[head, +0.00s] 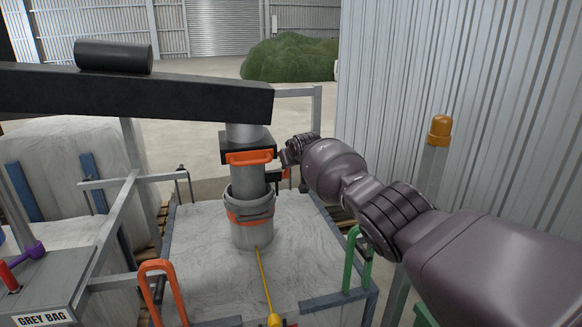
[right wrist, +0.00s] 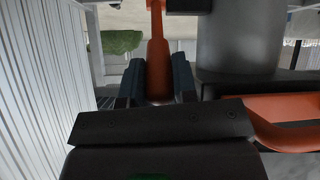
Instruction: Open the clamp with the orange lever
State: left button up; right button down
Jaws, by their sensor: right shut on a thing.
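A grey vertical pipe (head: 247,180) carries a black clamp block (head: 236,141) with an orange curved bar (head: 250,157) on its front. In the right wrist view the orange lever (right wrist: 157,50) stands upright between the dark fingers of my right gripper (right wrist: 158,80), which is shut on it. The orange curved bar also shows there (right wrist: 290,118), to the right, beside the pipe (right wrist: 240,35). In the head view my right gripper (head: 287,157) is at the right side of the clamp, and the lever is mostly hidden there. My left gripper is not in view.
A grey collar with an orange band (head: 250,210) surrounds the pipe below, above a white bag (head: 205,260). A dark beam (head: 130,97) crosses above at left. Orange (head: 158,285) and green (head: 357,255) hoops stand at the front. A corrugated wall (head: 410,70) is at right.

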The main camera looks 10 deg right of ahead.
jog(key=shift+w+r, duration=0.1)
jog(key=shift+r, duration=0.15)
dwell(0.3)
jog(key=c, duration=0.9)
grip_release()
jog(key=shift+w+f, duration=0.1)
jog(key=shift+f, duration=0.1)
